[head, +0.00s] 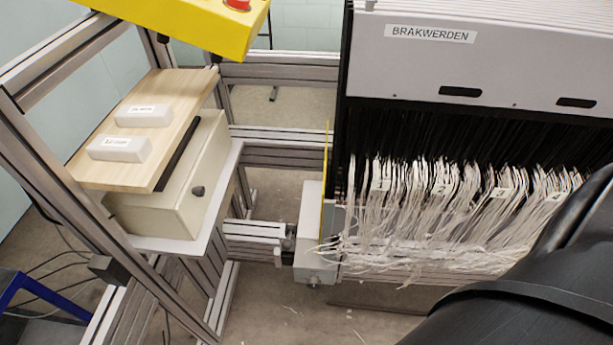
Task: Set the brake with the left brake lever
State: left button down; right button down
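I cannot clearly make out the left brake lever. A thin yellow upright strip (325,185) stands at the left side of the dark frame with the white threads, above a grey box (311,236). I cannot tell whether it is the lever. Neither gripper shows in the head view. A large black part of my own body covers the lower right corner and hides what lies behind it.
White threads (430,205) hang in numbered bundles under a grey panel (460,50) labelled BRAKWERDEN. At left, a metal frame carries a beige box (190,180), a wooden board (165,95) with two white blocks, and a yellow panel (190,20) with a red button.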

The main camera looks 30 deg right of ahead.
aim_at(286, 244)
jog(key=l+z, duration=0.1)
jog(key=z, duration=0.65)
jog(key=k, duration=0.05)
